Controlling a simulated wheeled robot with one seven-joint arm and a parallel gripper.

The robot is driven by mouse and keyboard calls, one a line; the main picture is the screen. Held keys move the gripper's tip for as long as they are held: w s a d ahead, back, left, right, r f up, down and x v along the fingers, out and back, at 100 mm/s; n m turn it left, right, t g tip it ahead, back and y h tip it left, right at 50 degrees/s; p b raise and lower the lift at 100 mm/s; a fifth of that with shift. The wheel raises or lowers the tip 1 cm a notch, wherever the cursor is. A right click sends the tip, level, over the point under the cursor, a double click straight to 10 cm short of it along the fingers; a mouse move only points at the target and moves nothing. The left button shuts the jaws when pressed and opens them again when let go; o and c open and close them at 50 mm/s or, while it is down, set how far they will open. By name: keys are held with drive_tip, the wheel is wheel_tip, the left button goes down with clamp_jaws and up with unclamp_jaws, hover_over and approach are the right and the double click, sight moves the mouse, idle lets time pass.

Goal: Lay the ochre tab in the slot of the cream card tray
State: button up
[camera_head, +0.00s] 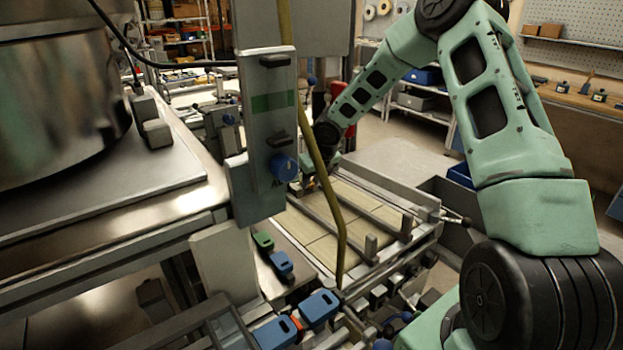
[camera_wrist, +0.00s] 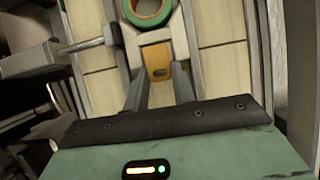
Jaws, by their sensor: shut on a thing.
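In the wrist view the ochre tab (camera_wrist: 156,56) is between the tips of my gripper (camera_wrist: 159,78), which is shut on it. The tab has a dark spot near its lower end. A green ring (camera_wrist: 131,14) with a tan inside lies just beyond the tab's far end; I cannot tell whether they touch. Cream panels with grey rails, seemingly the cream card tray (camera_wrist: 222,60), lie below and on both sides. In the head view the tray (camera_head: 325,247) is at centre, and my gripper (camera_head: 306,186) is small at its far left end. The slot cannot be made out.
Grey rails (camera_head: 335,222) and upright posts run along the tray. A metal column with a blue knob (camera_head: 283,167) and a yellow hose (camera_head: 325,180) stand in front of it. Blue clamps (camera_head: 320,308) sit at the near edge. A large metal drum (camera_head: 60,90) is at left.

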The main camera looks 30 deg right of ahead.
drive_tip(key=shift+f, duration=0.2)
drive_tip(key=o, duration=0.9)
drive_tip(key=shift+o, duration=0.2)
drive_tip(key=shift+r, duration=0.1)
drive_tip(key=shift+r, duration=0.3)
drive_tip(key=p+v, duration=0.1)
drive_tip(key=v, duration=1.1)
drive_tip(key=shift+r+p, duration=0.25)
drive_tip(key=shift+p, duration=0.05)
